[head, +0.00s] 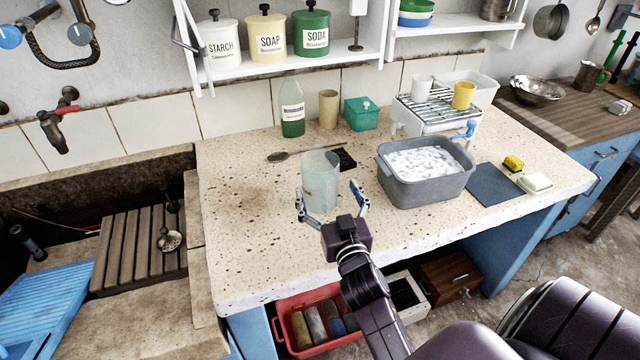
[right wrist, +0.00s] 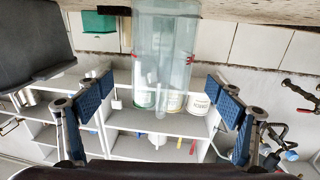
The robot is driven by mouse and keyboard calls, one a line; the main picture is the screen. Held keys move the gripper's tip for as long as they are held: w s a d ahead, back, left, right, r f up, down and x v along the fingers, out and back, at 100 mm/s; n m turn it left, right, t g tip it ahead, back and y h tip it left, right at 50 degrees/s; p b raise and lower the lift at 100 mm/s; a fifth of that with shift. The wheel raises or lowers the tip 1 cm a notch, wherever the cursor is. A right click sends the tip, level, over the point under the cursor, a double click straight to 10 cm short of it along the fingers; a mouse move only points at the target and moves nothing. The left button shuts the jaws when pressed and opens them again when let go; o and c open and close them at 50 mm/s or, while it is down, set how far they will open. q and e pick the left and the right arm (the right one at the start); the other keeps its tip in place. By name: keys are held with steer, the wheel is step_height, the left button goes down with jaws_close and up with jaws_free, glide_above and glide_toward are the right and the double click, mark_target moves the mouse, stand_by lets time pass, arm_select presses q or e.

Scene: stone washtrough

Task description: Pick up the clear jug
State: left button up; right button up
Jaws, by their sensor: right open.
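The clear jug (head: 320,181) stands upright near the middle of the speckled stone counter (head: 255,235). My right gripper (head: 329,203) is just in front of it, open and empty, its two fingers spread to either side of the jug's lower front. In the right wrist view, which shows the scene upside down, the jug (right wrist: 165,50) appears ahead between the open fingers (right wrist: 162,98); I see no contact. My left gripper is not in view.
A grey basin of suds (head: 425,190) stands right of the jug. A green bottle (head: 291,108) and beige cup (head: 328,108) stand farther back. The counter left of the jug is clear.

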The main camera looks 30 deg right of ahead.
mark_target(316, 164)
steer(key=x, duration=0.3)
steer(key=shift+w+r+p, duration=0.25)
steer(key=shift+p, duration=0.15)
steer(key=shift+x, duration=1.05)
steer(key=shift+f, duration=0.2)
steer(key=c, duration=0.9)
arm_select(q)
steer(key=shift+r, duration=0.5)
arm_select(e)
steer(key=c, duration=0.4)
steer(key=shift+r, duration=0.15)
steer(key=shift+c, duration=0.2)
